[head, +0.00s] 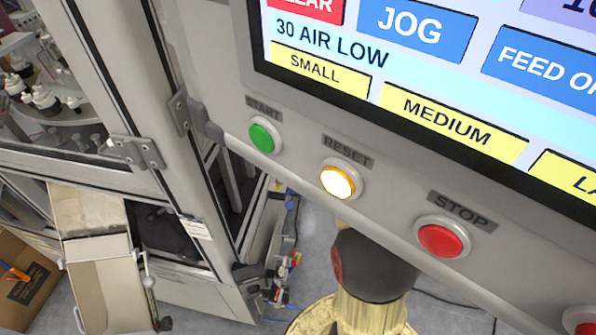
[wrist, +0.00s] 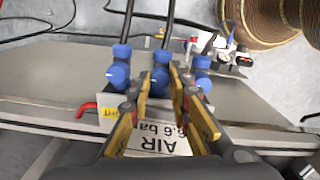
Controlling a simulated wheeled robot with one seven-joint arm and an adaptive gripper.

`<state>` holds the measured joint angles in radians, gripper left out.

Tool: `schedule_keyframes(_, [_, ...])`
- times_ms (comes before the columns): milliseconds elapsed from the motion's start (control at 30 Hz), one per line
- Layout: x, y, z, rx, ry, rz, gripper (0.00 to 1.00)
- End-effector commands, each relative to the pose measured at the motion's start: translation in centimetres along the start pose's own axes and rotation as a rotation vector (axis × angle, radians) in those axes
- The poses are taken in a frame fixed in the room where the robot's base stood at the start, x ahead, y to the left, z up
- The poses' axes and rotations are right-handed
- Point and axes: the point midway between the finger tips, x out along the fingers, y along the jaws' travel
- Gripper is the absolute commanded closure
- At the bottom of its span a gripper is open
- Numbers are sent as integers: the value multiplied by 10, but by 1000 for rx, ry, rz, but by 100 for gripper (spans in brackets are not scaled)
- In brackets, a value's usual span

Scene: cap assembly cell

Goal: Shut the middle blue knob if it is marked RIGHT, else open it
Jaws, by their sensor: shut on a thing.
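The middle blue knob (wrist: 160,80) shows in the wrist view between two other blue knobs, one on the left (wrist: 118,74) and one on the right (wrist: 200,72). My gripper (wrist: 160,84) is shut on the middle knob, one finger on each side. A small yellow label (wrist: 107,114) sits below and left of it; its visible letters look like "GHT", and the rest is unclear or covered by my finger. A white plate (wrist: 160,146) reading AIR and 6.6 bar lies partly behind my fingers. The knobs do not show in the head view.
A red handle (wrist: 84,107) is left of the yellow label. Dark hoses rise from the knobs, and brown spools (wrist: 265,18) stand at upper right. In the head view, a control panel has a green START (head: 262,138), lit RESET (head: 337,182) and red STOP button (head: 440,240).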

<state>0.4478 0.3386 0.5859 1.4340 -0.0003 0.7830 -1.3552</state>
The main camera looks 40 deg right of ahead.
Motion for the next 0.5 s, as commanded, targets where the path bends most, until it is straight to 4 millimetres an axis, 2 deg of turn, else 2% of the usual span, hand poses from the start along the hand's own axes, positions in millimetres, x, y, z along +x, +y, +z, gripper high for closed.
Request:
schedule_keyframes(167, [0, 0, 0, 0, 0, 0, 100])
schedule_keyframes(200, [0, 0, 0, -1, 0, 0, 80])
schedule_keyframes(300, [0, 0, 0, -1, 0, 0, 74])
schedule_keyframes(500, [0, 0, 0, -2, 0, 0, 72])
